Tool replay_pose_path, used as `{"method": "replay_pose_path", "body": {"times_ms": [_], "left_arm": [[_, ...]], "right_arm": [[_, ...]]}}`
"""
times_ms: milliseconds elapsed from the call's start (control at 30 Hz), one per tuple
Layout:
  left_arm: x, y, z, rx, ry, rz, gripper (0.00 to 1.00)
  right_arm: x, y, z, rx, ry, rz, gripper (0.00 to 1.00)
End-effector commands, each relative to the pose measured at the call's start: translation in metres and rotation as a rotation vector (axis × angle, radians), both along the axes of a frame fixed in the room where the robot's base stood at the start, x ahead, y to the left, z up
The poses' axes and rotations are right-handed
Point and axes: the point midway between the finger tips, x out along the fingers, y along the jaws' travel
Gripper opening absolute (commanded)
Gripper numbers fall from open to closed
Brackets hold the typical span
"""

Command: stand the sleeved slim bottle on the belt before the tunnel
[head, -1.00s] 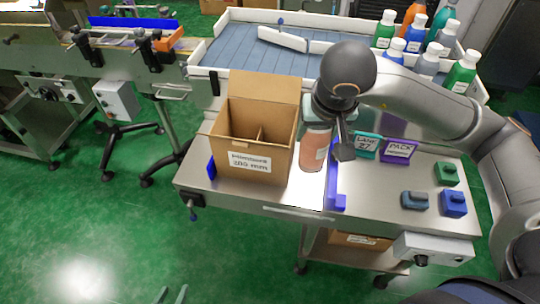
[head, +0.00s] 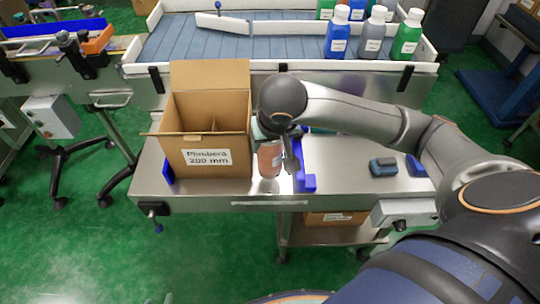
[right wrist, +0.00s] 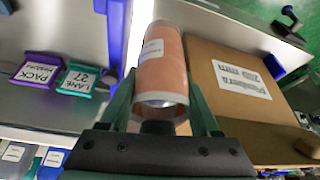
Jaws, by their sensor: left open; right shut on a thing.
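The slim bottle in a salmon-pink sleeve (head: 269,160) is upright at the bench, between the cardboard box and a blue rail. It also shows in the right wrist view (right wrist: 162,62), between my green fingers. My right gripper (head: 272,130) is shut on it; in the head view the gripper hides its upper part. I cannot tell whether its base touches the bench. A conveyor (head: 60,50) with a blue guide stands at the upper left. I cannot make out a tunnel.
The open cardboard box (head: 205,120) stands close left of the bottle. The blue rail (head: 300,165) is close on its right. Several capped bottles (head: 338,32) stand on the white-walled table behind.

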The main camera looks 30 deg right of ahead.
Motion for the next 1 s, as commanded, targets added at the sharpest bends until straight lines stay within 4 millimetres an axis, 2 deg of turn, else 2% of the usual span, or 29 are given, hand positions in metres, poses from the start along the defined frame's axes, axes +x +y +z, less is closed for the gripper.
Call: {"method": "replay_pose_path", "body": {"times_ms": [300, 567, 700, 733, 833, 1000], "left_arm": [[0.002, 0.003, -0.003, 0.004, -0.008, 0.004, 0.5], [0.003, 0.003, -0.001, 0.003, -0.01, 0.005, 0.5], [0.001, 0.003, -0.007, 0.004, -0.007, 0.005, 0.5], [0.0, 0.003, -0.007, 0.003, -0.006, 0.006, 0.5], [-0.002, 0.004, -0.007, 0.003, 0.0, 0.005, 0.5], [-0.002, 0.004, -0.007, 0.004, 0.0, 0.005, 0.5]], "right_arm": [[0.0, 0.0, -0.038, 0.0, 0.0, 0.0, 0.0], [0.0, 0.0, -0.04, 0.0, -0.002, 0.0, 0.0], [0.0, 0.0, -0.045, 0.0, -0.003, 0.0, 0.0], [0.0, 0.0, -0.045, -0.001, -0.001, 0.001, 0.64], [0.0, 0.0, -0.044, 0.0, 0.0, 0.0, 0.76], [0.0, 0.0, -0.043, 0.0, 0.0, 0.0, 0.76]]}}
